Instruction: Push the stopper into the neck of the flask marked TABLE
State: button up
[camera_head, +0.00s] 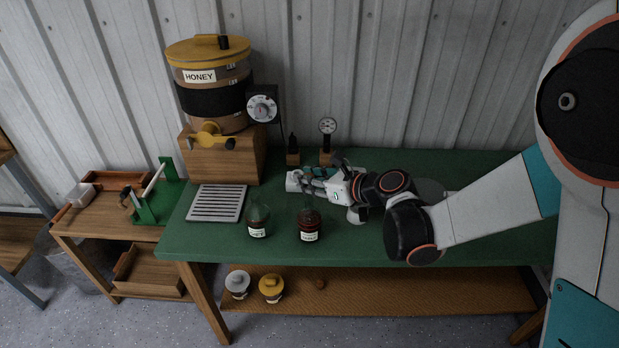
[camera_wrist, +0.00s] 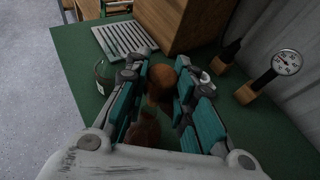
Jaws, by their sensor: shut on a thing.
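My gripper (camera_head: 312,184) is over the green bench, to the right of the honey tank. In the wrist view my gripper (camera_wrist: 164,74) is shut on a brown stopper (camera_wrist: 162,80) held between its fingertips. A dark red flask (camera_head: 309,226) with a white label stands near the bench's front edge; it also shows in the wrist view (camera_wrist: 144,130), below the stopper and partly hidden by my gripper. Whether the stopper touches its neck, I cannot tell. A paler flask (camera_head: 258,222) stands to its left, also in the wrist view (camera_wrist: 103,76). Both labels are too small to read surely.
The honey tank (camera_head: 210,82) stands on a wooden block (camera_head: 222,158) at the back left. A slatted tray (camera_head: 216,203) lies before it. A dial gauge (camera_head: 327,127) stands behind my gripper. Jars (camera_head: 271,288) sit on the lower shelf (camera_head: 400,292).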

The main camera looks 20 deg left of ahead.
jog(key=shift+f, duration=0.6)
jog(key=shift+d+f+b, duration=0.1)
jog(key=shift+f+b, duration=1.25)
jog(key=shift+b, duration=0.45)
dwell(1.4)
jog(key=shift+r, duration=0.1)
jog(key=shift+r+p, duration=0.65)
jog(key=shift+r, duration=0.35)
dwell(0.9)
jog(key=shift+f+b, duration=1.1)
jog(key=shift+b, duration=0.1)
jog(key=shift+r, duration=0.2)
jog(key=shift+r+p, duration=0.75)
jog(key=shift+r, duration=0.15)
